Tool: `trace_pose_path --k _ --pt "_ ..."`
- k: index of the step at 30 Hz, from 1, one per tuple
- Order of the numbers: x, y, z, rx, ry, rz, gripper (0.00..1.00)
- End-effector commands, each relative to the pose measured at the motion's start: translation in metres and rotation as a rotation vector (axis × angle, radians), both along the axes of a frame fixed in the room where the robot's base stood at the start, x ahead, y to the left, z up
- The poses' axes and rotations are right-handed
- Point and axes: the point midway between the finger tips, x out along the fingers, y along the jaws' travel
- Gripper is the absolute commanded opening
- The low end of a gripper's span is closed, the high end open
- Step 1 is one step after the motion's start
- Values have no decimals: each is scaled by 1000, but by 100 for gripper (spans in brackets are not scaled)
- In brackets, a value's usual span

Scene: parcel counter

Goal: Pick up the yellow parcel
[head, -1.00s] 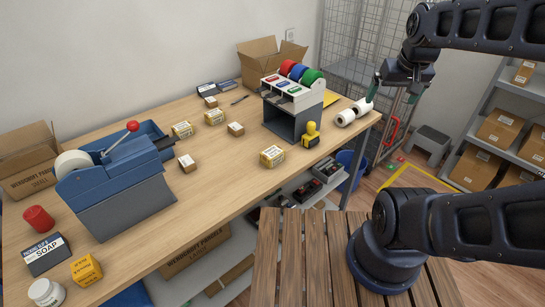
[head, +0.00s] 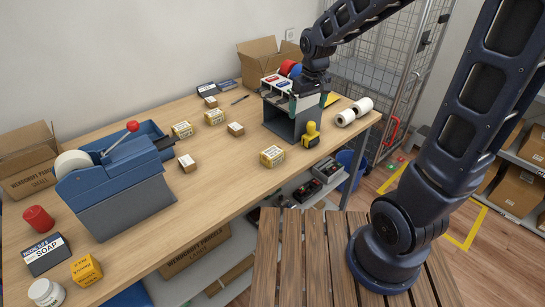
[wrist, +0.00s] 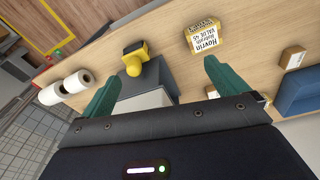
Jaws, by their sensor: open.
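A small parcel with yellow sides and a white label (head: 272,156) lies on the counter (head: 235,190), left of the yellow stamp. It shows in the wrist view (wrist: 202,37) beyond the right fingertip. Similar yellow-and-white parcels lie farther back, one near the middle (head: 215,117) and one to its left (head: 182,129). A deeper yellow box (head: 86,270) lies at the near left end.
The yellow stamp (head: 311,135) and white paper rolls (head: 346,117) are close by. A blue tape machine (head: 120,195) stands at the left. Counter between is mostly clear.

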Motion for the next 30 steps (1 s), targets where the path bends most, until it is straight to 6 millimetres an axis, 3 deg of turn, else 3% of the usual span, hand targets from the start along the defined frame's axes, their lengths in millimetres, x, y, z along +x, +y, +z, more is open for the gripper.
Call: trace_pose_path --k 6,12,18,30 --pt "-1 59 -42 -29 53 121 98" --pt "-8 98 -74 -50 87 203 98" --pt "-12 114 -88 -58 99 236 98" --pt "-13 115 -137 -59 100 238 98"
